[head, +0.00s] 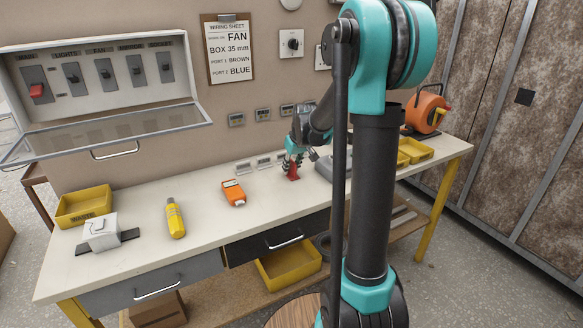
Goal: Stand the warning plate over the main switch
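The main switch (36,89), with a red handle, is the leftmost in the grey wall panel (130,72). The panel's clear cover (120,130) hangs open in front of it. No warning plate can be clearly made out. A small red object (292,172) is at the back of the workbench, right below my gripper (292,160). I cannot tell whether this is the plate, or whether my gripper touches it. My gripper points down, far to the right of the panel. Its fingers are too small to show whether they are open or shut.
The wiring sheet (229,49) hangs beside the panel. The open cover juts over the bench's back left.

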